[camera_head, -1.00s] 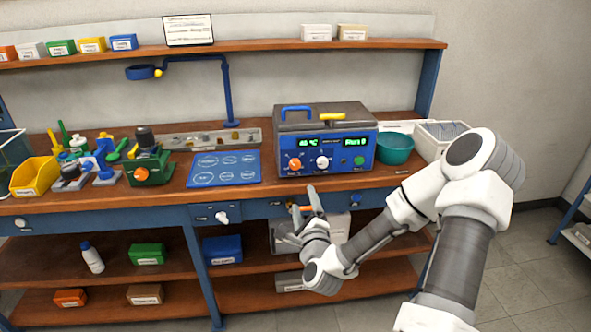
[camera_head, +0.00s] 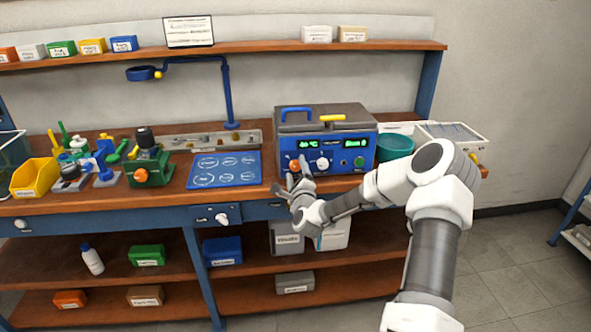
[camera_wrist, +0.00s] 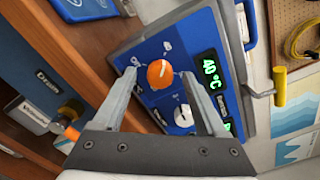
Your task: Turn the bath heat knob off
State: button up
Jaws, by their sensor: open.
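The blue-fronted bath unit (camera_head: 326,140) stands on the bench with a lit green display, which reads 40 °C in the wrist view (camera_wrist: 209,70). Its orange knob (camera_wrist: 160,73) has a pale pointer mark and also shows in the head view (camera_head: 295,165). A white knob (camera_wrist: 183,115) sits beside it. The small knob labels are not legible. My gripper (camera_wrist: 158,76) is open, its fingers on either side of the orange knob. I cannot tell whether they touch it. In the head view my gripper (camera_head: 291,178) is in front of the panel's left part.
A green button (camera_head: 359,162) is at the panel's right. A teal bowl (camera_head: 395,146) stands right of the unit, and a blue mat (camera_head: 224,169) lies to its left. The bench's front edge runs below my gripper.

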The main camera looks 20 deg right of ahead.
jog(key=shift+w+d, duration=0.15)
jog(key=shift+w, duration=0.5)
jog(key=shift+c, duration=0.2)
grip_shut()
